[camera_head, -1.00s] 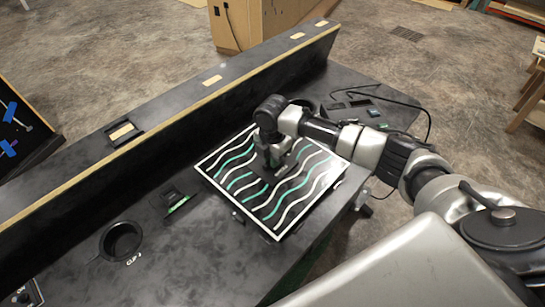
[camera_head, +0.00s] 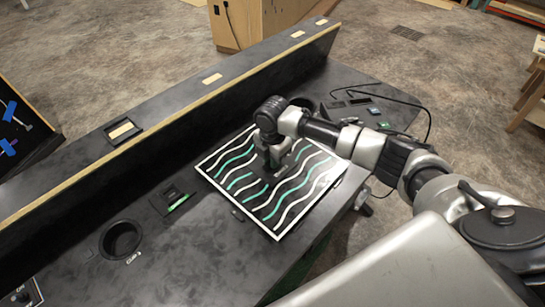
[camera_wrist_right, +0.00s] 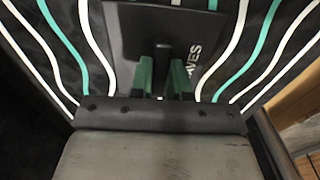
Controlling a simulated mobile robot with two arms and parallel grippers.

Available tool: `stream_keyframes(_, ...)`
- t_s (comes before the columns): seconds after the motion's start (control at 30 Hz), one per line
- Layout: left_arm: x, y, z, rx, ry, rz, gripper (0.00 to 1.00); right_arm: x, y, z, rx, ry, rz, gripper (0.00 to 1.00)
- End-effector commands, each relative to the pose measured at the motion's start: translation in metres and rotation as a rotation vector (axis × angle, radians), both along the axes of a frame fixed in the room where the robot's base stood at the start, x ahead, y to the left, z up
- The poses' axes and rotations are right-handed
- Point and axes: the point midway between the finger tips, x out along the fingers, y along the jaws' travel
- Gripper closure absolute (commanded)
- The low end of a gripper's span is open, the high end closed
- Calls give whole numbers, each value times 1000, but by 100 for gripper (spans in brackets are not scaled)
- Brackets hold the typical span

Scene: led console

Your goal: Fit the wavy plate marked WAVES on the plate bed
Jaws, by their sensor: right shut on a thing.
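The wavy plate (camera_head: 300,200) is black with white and green wavy lines and a white border. It lies flat, or nearly so, on the console in the head view, and I cannot tell whether it touches the bed beneath it. In the right wrist view the plate (camera_wrist_right: 70,45) shows part of the word WAVES beside its raised black handle. My right gripper (camera_head: 272,166) is over the middle of the plate, its green-padded fingers (camera_wrist_right: 162,78) shut on the handle. The plate bed is hidden under the plate. My left gripper is not in view.
The black console (camera_head: 190,260) has a raised back ledge (camera_head: 180,125) behind the plate. A round cup hole (camera_head: 121,238) and a small slot with a green strip (camera_head: 178,202) are left of the plate. A cable (camera_head: 425,120) lies at the right.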

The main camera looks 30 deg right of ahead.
Motion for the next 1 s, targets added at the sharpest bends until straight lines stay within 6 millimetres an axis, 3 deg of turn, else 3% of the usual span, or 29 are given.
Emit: stream_keyframes(1.0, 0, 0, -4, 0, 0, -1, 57, 1, 0, -10, 1, -2, 0, 100)
